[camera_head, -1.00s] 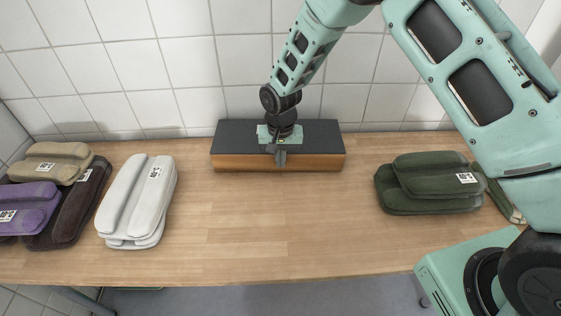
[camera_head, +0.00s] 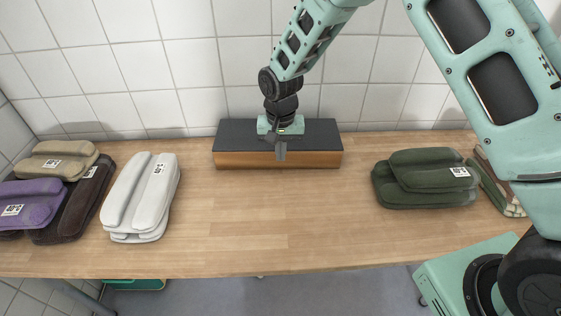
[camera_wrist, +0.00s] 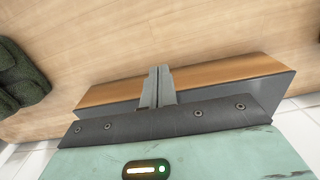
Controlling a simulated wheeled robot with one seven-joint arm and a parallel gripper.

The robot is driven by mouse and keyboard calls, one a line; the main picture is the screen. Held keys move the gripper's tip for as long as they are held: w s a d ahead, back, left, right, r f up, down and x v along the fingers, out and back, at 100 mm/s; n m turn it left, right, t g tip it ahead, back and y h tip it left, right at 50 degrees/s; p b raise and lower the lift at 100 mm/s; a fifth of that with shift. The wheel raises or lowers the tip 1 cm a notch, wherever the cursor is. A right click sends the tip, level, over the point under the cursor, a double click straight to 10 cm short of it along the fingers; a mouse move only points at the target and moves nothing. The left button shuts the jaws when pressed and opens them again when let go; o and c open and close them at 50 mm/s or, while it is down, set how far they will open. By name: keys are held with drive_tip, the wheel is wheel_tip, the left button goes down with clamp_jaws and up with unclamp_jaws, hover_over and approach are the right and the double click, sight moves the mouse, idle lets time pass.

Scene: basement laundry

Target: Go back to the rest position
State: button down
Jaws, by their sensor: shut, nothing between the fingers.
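My gripper (camera_head: 281,148) is shut and empty. It hangs from my arm in front of and over the wooden block with a dark grey top (camera_head: 230,142), which stands against the tiled wall at the back middle of the table. In the wrist view, my gripper's fingers (camera_wrist: 157,80) are together with nothing between them, and the block's wooden side (camera_wrist: 215,78) shows behind them. I cannot tell whether the fingers touch the block.
On the wooden table (camera_head: 265,225), folded white (camera_head: 142,195), purple (camera_head: 30,200), tan (camera_head: 55,160) and dark brown (camera_head: 80,205) cloths lie at left. A folded dark green cloth (camera_head: 425,180) lies at right, with a multicoloured one (camera_head: 497,180) partly behind my arm. The middle is clear.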

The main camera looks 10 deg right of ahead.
drive_tip(key=s+a+r+n+y, duration=0.1)
drive_tip(key=s+a+r+n, duration=0.15)
drive_tip(key=s+r, duration=0.45)
drive_tip(key=s+a+r+n, duration=0.1)
drive_tip(key=s+r+n, duration=0.2)
drive_tip(key=s+r, duration=0.45)
drive_tip(key=s+d+r+n, duration=0.1)
drive_tip(key=s+n, duration=0.1)
drive_tip(key=s, duration=0.6)
drive_tip(key=s+d+r+n, duration=0.1)
drive_tip(key=s+d+n, duration=0.1)
drive_tip(key=s, duration=0.7)
drive_tip(key=shift+s+r+n, duration=0.2)
drive_tip(key=shift+r+n, duration=0.1)
drive_tip(key=shift+n, duration=0.15)
drive_tip(key=shift+d, duration=0.1)
